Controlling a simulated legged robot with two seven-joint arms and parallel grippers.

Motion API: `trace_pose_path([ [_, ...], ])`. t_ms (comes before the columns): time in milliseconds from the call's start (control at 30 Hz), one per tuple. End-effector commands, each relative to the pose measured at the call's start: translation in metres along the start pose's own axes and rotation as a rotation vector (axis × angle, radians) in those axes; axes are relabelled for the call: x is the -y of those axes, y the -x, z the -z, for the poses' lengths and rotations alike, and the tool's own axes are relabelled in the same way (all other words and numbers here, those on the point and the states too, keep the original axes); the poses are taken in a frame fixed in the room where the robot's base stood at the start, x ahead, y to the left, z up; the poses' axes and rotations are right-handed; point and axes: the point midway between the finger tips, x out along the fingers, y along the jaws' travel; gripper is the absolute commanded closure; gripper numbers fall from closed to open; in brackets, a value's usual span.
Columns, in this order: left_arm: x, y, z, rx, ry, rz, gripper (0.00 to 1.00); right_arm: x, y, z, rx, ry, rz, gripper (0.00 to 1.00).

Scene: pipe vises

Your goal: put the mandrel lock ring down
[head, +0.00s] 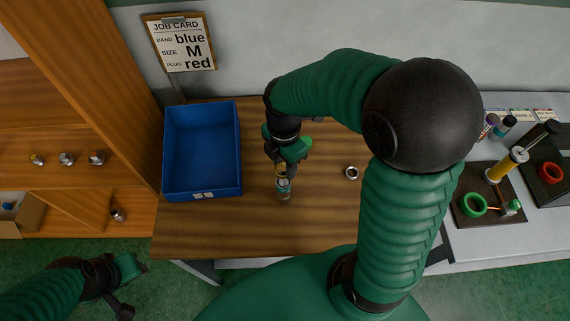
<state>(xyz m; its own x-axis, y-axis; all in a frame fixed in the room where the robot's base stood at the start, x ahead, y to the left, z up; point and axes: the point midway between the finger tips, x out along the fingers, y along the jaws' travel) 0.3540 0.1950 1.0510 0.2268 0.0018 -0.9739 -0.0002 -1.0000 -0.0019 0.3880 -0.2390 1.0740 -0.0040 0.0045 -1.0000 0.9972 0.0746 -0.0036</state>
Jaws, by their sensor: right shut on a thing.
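My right gripper (283,179) points down over the wooden table, right of the blue bin. It is shut on a small piece (284,185) with a pale band and some yellow, which I take to be the mandrel lock ring; the fingers hide much of it. A brownish end (284,197) shows just below the fingers, at or close above the table top; I cannot tell if it touches. My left gripper (123,301) hangs over the green floor at the lower left, away from the table; its jaw opening is unclear.
An empty blue bin (203,192) stands at the table's left. A silver ring (352,173) lies on the wood to the right. A green ring (474,205), yellow cylinder (499,170) and red ring (551,172) are on the right bench. A job card (180,43) stands behind.

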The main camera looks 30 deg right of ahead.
Motion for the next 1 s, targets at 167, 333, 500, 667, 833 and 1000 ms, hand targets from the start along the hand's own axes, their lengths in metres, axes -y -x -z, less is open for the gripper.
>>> trace_pose_path([
  [167, 0.0, 0.005, 0.001, 0.0, 0.0, 0.0, 0.64, -0.008, -0.015, -0.011, -0.001, 0.001, 0.006, 1.0],
  [333, 0.0, 0.006, 0.001, 0.0, 0.0, 0.0, 0.64, -0.009, -0.036, -0.011, 0.0, 0.001, 0.001, 1.0],
  [500, 0.0, 0.006, 0.001, 0.0, 0.0, 0.0, 0.64, -0.009, -0.037, -0.011, 0.0, 0.001, -0.001, 1.0],
  [667, 0.0, 0.004, 0.001, 0.0, 0.0, 0.0, 0.64, -0.009, -0.041, -0.011, 0.0, 0.0, -0.001, 1.0],
  [833, 0.0, 0.002, 0.0, 0.0, 0.0, 0.0, 0.64, -0.009, -0.046, -0.011, 0.0, 0.0, 0.0, 1.0],
  [1000, 0.0, 0.001, 0.0, 0.0, 0.0, 0.0, 0.64, -0.009, -0.049, -0.011, 0.0, 0.0, -0.001, 1.0],
])
